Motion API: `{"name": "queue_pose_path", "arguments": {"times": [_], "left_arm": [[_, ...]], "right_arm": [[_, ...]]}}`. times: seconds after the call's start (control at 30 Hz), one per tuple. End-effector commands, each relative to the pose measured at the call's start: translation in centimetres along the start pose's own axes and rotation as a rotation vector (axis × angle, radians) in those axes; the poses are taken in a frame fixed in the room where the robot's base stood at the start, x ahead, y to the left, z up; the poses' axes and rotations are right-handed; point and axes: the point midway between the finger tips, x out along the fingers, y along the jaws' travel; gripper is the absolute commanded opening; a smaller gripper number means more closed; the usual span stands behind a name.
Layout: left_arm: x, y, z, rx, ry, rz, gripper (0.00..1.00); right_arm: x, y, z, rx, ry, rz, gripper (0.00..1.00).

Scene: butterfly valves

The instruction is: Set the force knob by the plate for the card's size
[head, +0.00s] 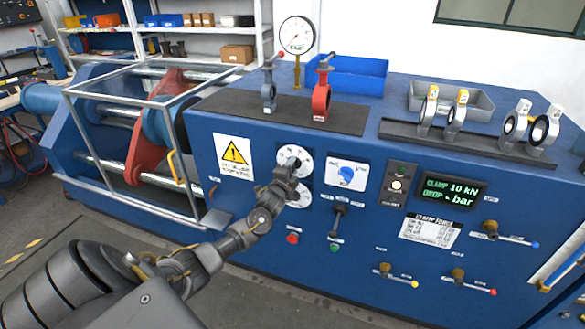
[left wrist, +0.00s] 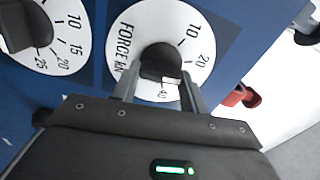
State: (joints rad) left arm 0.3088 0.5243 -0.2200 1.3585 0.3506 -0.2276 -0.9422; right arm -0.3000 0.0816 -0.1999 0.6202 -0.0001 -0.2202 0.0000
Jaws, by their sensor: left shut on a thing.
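The force knob is a black knob (left wrist: 160,62) on a white dial marked FORCE kN (left wrist: 205,55), in the left wrist view. My left gripper (left wrist: 158,88) is shut on this knob, with one finger on each side. In the head view the gripper (head: 287,180) hides most of the lower white dial (head: 303,199). The display (head: 450,192) reads CLAMP 10 kN and DROP - bar. The clamp force plate (head: 431,229) is white with small rows too fine to read. I cannot tell which thing is the card. My right gripper is not in view.
Another dial (left wrist: 67,30) with its own black knob sits beside the force dial. A red button (head: 292,238) and a black lever (head: 338,218) are below and right. Valves stand on the bench top, and a caged clamp (head: 130,140) is at left.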

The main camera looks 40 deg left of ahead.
Motion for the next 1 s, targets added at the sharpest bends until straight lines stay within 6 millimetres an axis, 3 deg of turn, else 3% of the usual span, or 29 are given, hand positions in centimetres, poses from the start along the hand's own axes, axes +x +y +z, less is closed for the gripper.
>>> {"name": "queue_pose_path", "arguments": {"times": [0.5,1.0], "left_arm": [[0.0,0.1,0.0,0.393,0.001,0.000,0.21],[0.0,0.3,0.0,0.505,0.001,0.001,0.21]], "right_arm": [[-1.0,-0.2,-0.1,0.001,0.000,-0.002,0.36],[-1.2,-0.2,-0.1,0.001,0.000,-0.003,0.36]]}}
